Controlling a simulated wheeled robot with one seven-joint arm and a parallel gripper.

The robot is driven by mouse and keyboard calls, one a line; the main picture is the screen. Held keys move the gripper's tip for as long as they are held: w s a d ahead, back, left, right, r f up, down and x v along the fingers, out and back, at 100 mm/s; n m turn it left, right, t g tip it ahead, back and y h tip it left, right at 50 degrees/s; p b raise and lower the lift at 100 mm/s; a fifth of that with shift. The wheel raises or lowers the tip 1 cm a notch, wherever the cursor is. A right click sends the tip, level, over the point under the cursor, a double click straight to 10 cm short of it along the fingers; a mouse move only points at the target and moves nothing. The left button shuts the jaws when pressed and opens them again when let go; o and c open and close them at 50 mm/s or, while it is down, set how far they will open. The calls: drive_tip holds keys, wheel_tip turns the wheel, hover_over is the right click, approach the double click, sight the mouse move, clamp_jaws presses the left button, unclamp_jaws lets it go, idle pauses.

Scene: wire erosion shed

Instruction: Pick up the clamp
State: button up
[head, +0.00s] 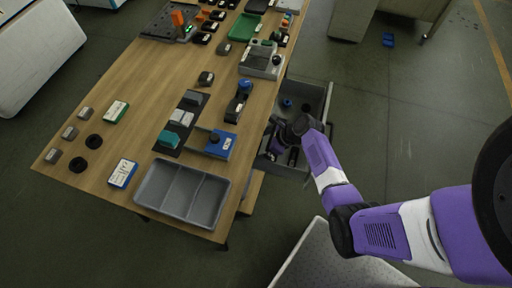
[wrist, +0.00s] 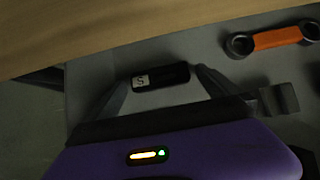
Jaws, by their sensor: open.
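In the wrist view, the fingers of my gripper (wrist: 162,88) are open. A dark, rounded bar with a pale label marked "S" (wrist: 170,76) lies between the fingertips. The frames do not clearly show whether this bar is the clamp. An orange bar with black round ends (wrist: 278,38) lies to the right, apart from the fingers. A small grey block (wrist: 278,101) lies near the right finger. In the head view, my gripper is down in the grey open drawer (head: 326,103) beside the table, and its fingertips are hard to make out.
The wooden table (head: 140,95) stands left of the drawer, and its edge crosses the top of the wrist view. It bears a grey compartment tray (head: 182,193), a blue box (head: 220,146), a green tray (head: 244,27) and several small blocks. The floor at right is mostly clear.

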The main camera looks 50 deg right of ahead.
drive_tip(key=c, duration=1.6)
drive_tip(key=shift+c, duration=0.2)
